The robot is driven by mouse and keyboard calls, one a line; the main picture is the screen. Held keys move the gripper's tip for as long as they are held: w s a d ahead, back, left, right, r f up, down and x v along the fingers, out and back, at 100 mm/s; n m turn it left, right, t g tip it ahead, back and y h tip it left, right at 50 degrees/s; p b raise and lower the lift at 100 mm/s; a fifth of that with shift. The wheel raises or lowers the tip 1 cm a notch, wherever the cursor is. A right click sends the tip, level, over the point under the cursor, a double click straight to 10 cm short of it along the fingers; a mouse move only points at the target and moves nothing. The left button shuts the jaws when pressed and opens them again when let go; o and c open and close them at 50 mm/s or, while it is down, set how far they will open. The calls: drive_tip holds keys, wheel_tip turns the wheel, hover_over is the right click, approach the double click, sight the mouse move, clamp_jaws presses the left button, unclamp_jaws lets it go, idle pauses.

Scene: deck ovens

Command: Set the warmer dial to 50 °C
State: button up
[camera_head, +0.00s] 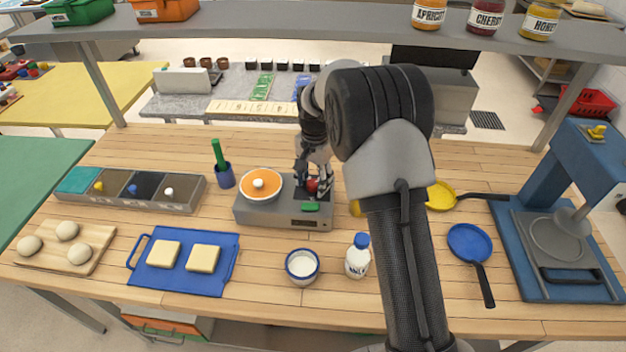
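The warmer (262,212) is a grey box in the middle of the wooden table. An orange dish (261,184) with a white lump in it sits on its left part. A small red part (312,185), possibly the dial, shows at the right part of the warmer's top. My gripper (313,186) points down over it, with its dark fingers at either side. Whether the fingers touch or grip it is too small to tell. A green piece (311,207) and a small dark display (307,223) are on the front side. Dial marks and reading cannot be made out.
A blue cup with a green item (224,177) stands left of the warmer. A blue tray (147,279) with two pale slabs lies front left. A shelf (330,38) spans the back above.

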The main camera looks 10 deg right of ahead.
drive_tip(key=c, duration=1)
drive_tip(key=n+p, duration=0.3)
drive_tip(key=n, duration=0.1)
drive_tip(key=shift+r, duration=0.1)
drive_tip(key=n+p, duration=0.1)
drive_tip(key=n, duration=0.4)
drive_tip(key=shift+d+n+p, duration=0.1)
drive_tip(key=shift+n+p, duration=0.3)
drive_tip(key=o, duration=1.1)
drive_tip(key=shift+c, duration=0.2)
